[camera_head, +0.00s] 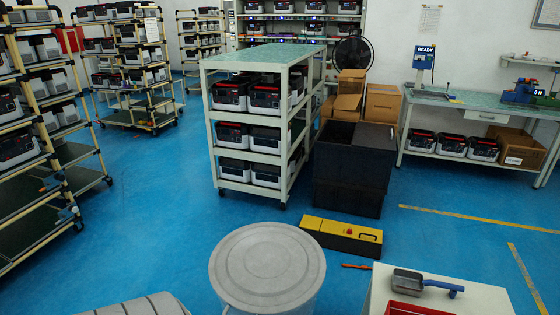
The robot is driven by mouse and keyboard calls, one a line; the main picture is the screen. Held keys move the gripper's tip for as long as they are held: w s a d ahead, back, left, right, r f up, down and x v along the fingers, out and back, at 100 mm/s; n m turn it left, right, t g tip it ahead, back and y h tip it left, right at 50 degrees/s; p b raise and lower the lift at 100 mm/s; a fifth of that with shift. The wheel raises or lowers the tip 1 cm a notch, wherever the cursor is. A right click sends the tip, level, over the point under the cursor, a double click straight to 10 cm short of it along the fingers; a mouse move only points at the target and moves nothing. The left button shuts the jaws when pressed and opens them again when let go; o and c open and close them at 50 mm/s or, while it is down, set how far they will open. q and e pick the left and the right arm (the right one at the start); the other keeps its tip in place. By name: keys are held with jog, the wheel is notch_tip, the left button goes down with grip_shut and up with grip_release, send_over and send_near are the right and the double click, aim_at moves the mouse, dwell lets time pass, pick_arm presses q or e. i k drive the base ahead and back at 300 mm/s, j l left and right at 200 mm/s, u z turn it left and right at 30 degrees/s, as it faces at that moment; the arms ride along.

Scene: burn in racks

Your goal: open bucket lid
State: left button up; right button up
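A round grey bucket lid (267,266) lies flat at the bottom centre, seen from above, with concentric rings on its top. It sits on the pale bucket (272,311), whose wall shows only a little below the rim before the picture cuts it off. The lid looks closed on the bucket. I see no handle on the lid. Neither my left nor my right gripper is in view, and nothing touches the lid.
A yellow and black box (341,236) lies on the floor behind the bucket. A white table (480,298) with a blue-handled tool (425,283) stands right. A grey striped object (142,306) is at lower left. A loaded cart (212,125) stands behind. Blue floor is clear at left.

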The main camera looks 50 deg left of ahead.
aim_at(261, 268)
jog(key=u, duration=2)
